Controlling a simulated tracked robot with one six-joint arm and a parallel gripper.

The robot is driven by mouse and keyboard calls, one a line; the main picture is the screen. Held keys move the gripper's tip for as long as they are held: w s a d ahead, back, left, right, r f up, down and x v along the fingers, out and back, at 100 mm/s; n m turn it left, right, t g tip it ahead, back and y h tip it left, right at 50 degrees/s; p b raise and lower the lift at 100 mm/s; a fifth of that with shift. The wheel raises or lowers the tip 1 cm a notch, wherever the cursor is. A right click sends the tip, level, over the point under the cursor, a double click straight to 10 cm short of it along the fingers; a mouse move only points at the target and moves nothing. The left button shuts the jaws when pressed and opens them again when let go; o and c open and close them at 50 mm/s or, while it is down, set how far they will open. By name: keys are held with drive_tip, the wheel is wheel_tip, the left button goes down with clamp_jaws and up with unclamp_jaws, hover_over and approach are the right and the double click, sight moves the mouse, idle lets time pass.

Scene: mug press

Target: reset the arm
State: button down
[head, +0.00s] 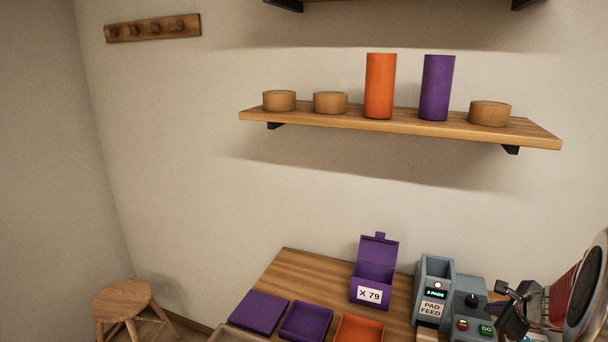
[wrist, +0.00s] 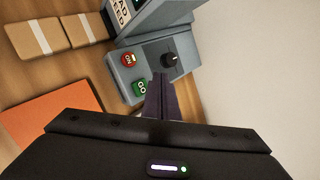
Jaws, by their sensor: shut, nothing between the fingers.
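My gripper (wrist: 161,96) is shut and empty, its dark fingers together in the wrist view. The fingers are in front of a grey control box (wrist: 129,69) with a black knob, a red button and a green GO button. The box also shows at the lower right of the head view (head: 466,309), where dark parts of my arm are close to its right side. I cannot tell whether the fingertips touch the box.
A wooden table (head: 292,266) holds a purple open box (head: 371,275) marked X 79, purple and orange trays, and a grey pad feed (head: 433,283). A wall shelf (head: 400,122) carries orange and purple cylinders. A stool (head: 122,297) stands left.

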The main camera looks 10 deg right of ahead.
drive_tip(key=s+a+r+n+g+y, duration=0.15)
drive_tip(key=s+a+n, duration=0.25)
drive_tip(key=a+n, duration=0.5)
drive_tip(key=s+a+r+n+g+y, duration=0.15)
drive_tip(key=s+a+n, duration=0.35)
drive_tip(key=a, duration=0.8)
drive_tip(key=s+a+r+n, duration=0.5)
drive_tip(key=a+n, duration=0.2)
drive_tip(key=a, duration=0.2)
drive_tip(key=s+a+r+n+h, duration=0.1)
drive_tip(key=s+a+r+n, duration=0.3)
drive_tip(key=a+n, duration=0.3)
drive_tip(key=s+a, duration=0.1)
drive_tip(key=a, duration=0.1)
drive_tip(key=shift+s+a+r+n, duration=0.2)
drive_tip(key=shift+a+r+n, duration=0.15)
drive_tip(key=shift+a+n, duration=0.05)
drive_tip(key=shift+d, duration=0.1)
